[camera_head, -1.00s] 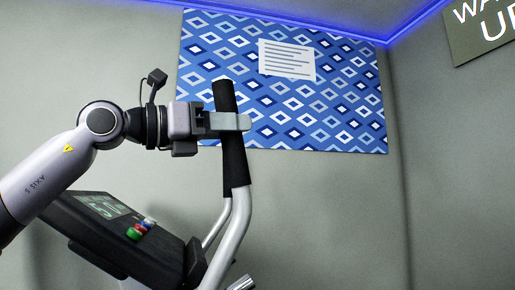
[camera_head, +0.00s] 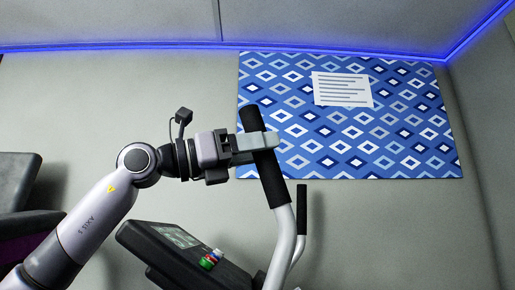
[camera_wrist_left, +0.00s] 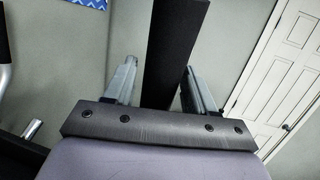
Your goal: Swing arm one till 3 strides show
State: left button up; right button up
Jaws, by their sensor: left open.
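The near swing arm of an exercise machine has a black grip (camera_head: 265,175) on a pale metal tube, its top leaning left. My left gripper (camera_head: 262,143) is around the upper part of this grip, its fingers open. In the left wrist view the grip (camera_wrist_left: 175,40) stands between the two fingers, with a gap visible on each side. A second arm with a black grip (camera_head: 302,210) stands behind it to the right. The console (camera_head: 170,250) has a small screen (camera_head: 175,236) whose figures are too small to read. My right gripper is not in view.
Small red, green, blue and white parts (camera_head: 211,259) sit on the console's right edge. A blue diamond-patterned panel with a paper sheet (camera_head: 342,90) hangs on the wall behind. Dark furniture (camera_head: 18,183) stands at the left edge. A white door (camera_wrist_left: 285,75) shows in the left wrist view.

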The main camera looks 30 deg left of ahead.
pick_arm(q)
jog(key=shift+s+a+f, duration=0.15)
jog(key=shift+s+a, duration=0.05)
jog(key=shift+a, duration=0.05)
jog(key=b+v, duration=0.1)
jog(key=v, duration=0.5)
jog(key=shift+s+a+b, duration=0.15)
jog(key=shift+b, duration=0.15)
